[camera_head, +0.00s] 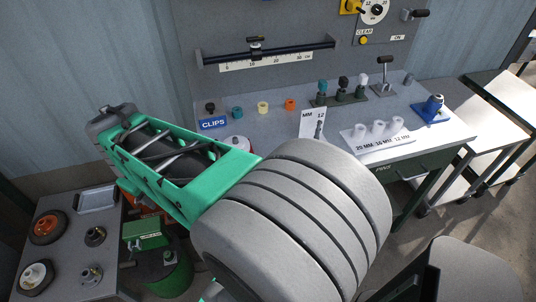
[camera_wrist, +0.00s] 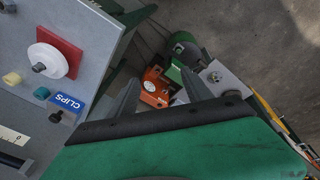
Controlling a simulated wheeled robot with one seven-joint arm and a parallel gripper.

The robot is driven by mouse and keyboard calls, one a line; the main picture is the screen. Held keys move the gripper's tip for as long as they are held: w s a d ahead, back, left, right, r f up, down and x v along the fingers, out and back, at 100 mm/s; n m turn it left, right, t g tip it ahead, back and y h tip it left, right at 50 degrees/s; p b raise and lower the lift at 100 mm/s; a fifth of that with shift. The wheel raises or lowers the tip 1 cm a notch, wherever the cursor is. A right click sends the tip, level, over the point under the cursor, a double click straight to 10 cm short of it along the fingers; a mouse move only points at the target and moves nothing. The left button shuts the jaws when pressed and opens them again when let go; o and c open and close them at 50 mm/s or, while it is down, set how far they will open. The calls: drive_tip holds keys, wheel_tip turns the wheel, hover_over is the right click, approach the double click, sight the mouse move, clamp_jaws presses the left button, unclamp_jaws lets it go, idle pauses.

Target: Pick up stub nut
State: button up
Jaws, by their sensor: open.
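I cannot single out a stub nut for sure. Two small grey flanged, nut-like parts stand on the low left table in the head view: an upper one (camera_head: 95,236) and a lower one (camera_head: 91,275). Neither is recognisable in the wrist view. My gripper (camera_wrist: 160,82) shows in the wrist view as two dark fingers spread apart, with nothing visibly held between them. An orange part (camera_wrist: 155,88) shows beyond and between the fingers. In the head view my green and grey arm fills the middle, and I cannot make out the fingertips.
The workbench (camera_head: 270,125) carries the CLIPS label (camera_head: 213,124), coloured knobs, a tray of white cups (camera_head: 378,130) and a blue fixture (camera_head: 432,108). The left table also holds two wheels (camera_head: 46,227) and a grey tray (camera_head: 97,200). A green bin (camera_head: 168,278) stands beside it.

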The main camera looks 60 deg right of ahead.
drive_tip(key=s+d+g+p, duration=0.1)
drive_tip(key=d, duration=0.7)
drive_tip(key=s+d+n+g+p, duration=0.1)
drive_tip(key=s+d+g+p, duration=0.1)
drive_tip(key=d, duration=0.7)
drive_tip(key=s+d+g+p, duration=0.1)
drive_tip(key=s+d, duration=0.1)
drive_tip(key=d, duration=0.6)
drive_tip(key=shift+d+f+g, duration=0.15)
drive_tip(key=shift+d+g, duration=0.15)
drive_tip(key=s+d+f+n+g+p, duration=0.1)
drive_tip(key=s+d+f+g+p, duration=0.15)
drive_tip(key=s+d, duration=0.5)
drive_tip(key=shift+t, duration=0.35)
drive_tip(key=x, duration=0.5)
drive_tip(key=a+x, duration=0.1)
drive_tip(key=x, duration=0.2)
drive_tip(key=shift+f, duration=0.15)
drive_tip(key=shift+w, duration=0.1)
clamp_jaws()
